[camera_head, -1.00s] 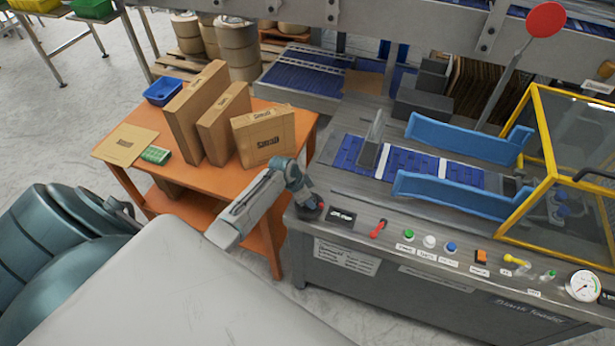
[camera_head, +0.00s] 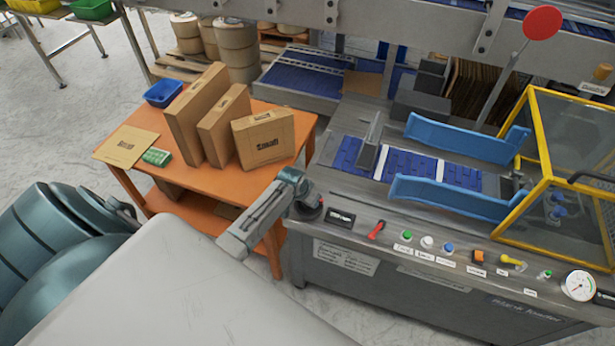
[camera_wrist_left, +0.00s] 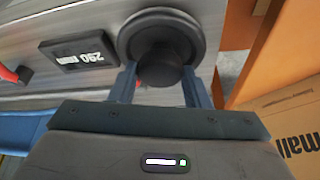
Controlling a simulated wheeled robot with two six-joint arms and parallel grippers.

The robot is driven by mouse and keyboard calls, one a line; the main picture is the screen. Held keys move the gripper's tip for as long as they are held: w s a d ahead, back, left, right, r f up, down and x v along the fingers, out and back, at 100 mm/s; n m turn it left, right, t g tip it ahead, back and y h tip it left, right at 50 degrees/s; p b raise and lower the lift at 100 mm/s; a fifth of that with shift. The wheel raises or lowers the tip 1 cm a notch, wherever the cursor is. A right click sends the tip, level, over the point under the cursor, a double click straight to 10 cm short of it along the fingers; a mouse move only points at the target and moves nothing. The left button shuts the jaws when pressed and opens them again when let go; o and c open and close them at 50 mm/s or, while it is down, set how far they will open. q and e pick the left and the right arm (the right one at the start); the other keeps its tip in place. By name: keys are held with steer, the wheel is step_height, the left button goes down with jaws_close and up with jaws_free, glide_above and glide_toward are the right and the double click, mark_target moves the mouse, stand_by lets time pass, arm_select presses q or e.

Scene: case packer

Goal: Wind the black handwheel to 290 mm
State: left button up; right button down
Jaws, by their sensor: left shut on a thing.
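The black handwheel (camera_wrist_left: 128,38) fills the top middle of the left wrist view, with a round black knob (camera_wrist_left: 160,68) standing out towards me. In the head view the handwheel (camera_head: 313,213) is mostly hidden behind my left gripper (camera_head: 303,202), at the machine's front left corner. In the left wrist view my left gripper (camera_wrist_left: 160,88) has one finger on each side of the knob and is shut on it. The black display (camera_wrist_left: 78,53) beside the wheel appears upside down; it seems to read 290 mm, but the digits are small. My right gripper is out of view.
A red lever (camera_head: 376,231) and a row of coloured buttons (camera_head: 427,242) lie right of the display on the machine panel. An orange table (camera_head: 290,115) with upright cartons (camera_head: 262,138) stands close left of the arm. A yellow-framed guard (camera_head: 545,140) is at the right.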

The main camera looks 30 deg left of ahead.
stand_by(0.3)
arm_select(q)
steer(key=o, duration=1)
steer(key=shift+c, duration=0.2)
steer(key=b+v, duration=0.2)
steer(key=v, duration=0.8)
steer(key=shift+r+b, duration=0.3)
steer(key=shift+r, duration=0.1)
steer(key=shift+s, duration=0.1)
